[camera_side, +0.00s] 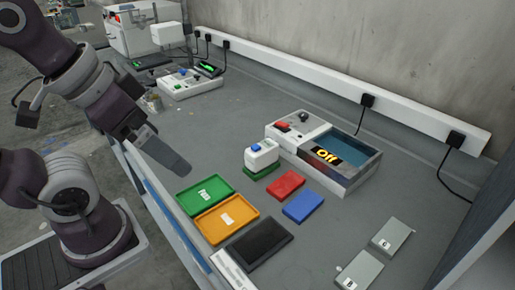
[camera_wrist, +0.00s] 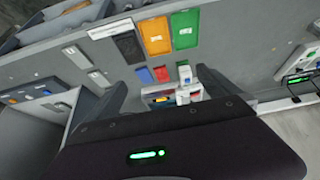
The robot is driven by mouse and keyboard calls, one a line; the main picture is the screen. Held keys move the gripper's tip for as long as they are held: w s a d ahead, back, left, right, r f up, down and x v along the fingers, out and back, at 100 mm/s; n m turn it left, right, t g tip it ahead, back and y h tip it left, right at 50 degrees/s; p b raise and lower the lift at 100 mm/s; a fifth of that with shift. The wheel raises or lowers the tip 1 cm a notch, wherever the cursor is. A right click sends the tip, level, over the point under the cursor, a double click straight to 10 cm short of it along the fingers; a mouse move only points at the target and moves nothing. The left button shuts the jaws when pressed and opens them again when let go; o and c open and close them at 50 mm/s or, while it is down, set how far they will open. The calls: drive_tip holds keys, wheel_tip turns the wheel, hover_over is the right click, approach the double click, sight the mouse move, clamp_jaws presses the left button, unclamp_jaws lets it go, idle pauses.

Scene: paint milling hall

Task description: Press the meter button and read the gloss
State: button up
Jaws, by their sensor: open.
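The gloss meter (camera_side: 263,158) is a small white box with a blue button (camera_side: 256,147) on top. In the side view it sits on a green panel (camera_side: 249,174), which is partly hidden under it. The meter (camera_wrist: 185,74) also shows in the wrist view, beyond and between my fingers. My gripper (camera_side: 183,168) hangs above the bench's near edge, left of the meter and clear of it. In the wrist view my gripper (camera_wrist: 162,90) has its two fingers spread, with nothing held. No gloss reading is legible.
A white machine (camera_side: 300,127) with a bluish window and a yellow "Off" label stands behind the meter. Red (camera_side: 285,184) and blue (camera_side: 303,206) panels lie before it. Green (camera_side: 204,194) and orange (camera_side: 227,218) trays and a black pad (camera_side: 260,243) lie nearer. Grey panels (camera_side: 391,236) lie right.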

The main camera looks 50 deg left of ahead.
drive_tip(key=shift+c, duration=0.4)
clamp_jaws()
idle(1.5)
